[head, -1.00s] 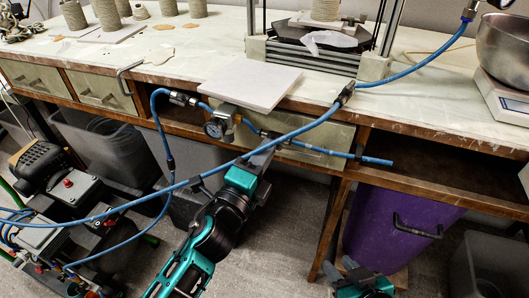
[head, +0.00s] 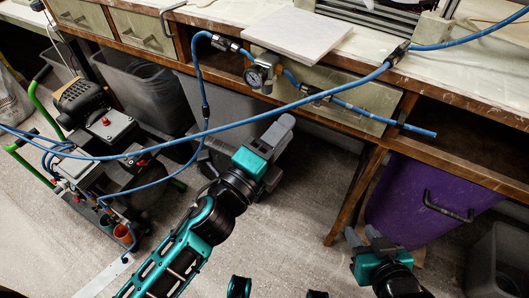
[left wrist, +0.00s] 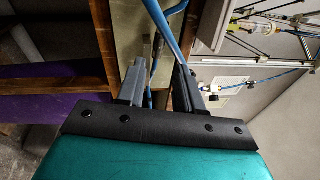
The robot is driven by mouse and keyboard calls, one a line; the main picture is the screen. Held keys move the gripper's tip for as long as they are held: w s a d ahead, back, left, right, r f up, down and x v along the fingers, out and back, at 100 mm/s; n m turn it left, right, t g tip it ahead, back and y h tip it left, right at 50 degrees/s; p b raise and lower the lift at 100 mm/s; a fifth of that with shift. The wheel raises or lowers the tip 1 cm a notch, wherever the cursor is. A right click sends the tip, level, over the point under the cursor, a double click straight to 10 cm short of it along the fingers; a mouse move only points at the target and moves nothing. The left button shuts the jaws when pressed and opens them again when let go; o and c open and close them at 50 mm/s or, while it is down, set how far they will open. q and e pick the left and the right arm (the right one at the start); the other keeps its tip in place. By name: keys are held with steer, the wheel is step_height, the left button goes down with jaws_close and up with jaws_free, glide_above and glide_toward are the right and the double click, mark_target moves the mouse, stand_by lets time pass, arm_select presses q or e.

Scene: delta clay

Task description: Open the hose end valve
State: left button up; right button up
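A blue hose line with a pressure gauge (head: 258,76) runs along the front of the bench. To the right of the gauge, a small dark fitting (head: 312,95) sits on this line; it may be the hose end valve, but its handle is too small to tell. The open hose end (head: 432,133) points right. My left gripper (head: 280,132) is below the gauge and fitting, apart from them in the head view. In the left wrist view its fingers (left wrist: 158,88) are spread, with blue hose visible between and beyond them. My right gripper (head: 364,236) is open and empty, lower right.
A longer blue hose (head: 290,106) crosses in front of the bench drawers. A white board (head: 298,34) lies on the bench edge. A compressor (head: 105,125) stands at left, and a purple bin (head: 415,195) under the bench at right. Open floor lies between.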

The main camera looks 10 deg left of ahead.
arm_select(q)
steer(key=shift+b+v, duration=0.7)
steer(key=shift+v, duration=2.1)
arm_select(e)
steer(key=shift+a+f, duration=0.1)
steer(key=shift+f, duration=0.75)
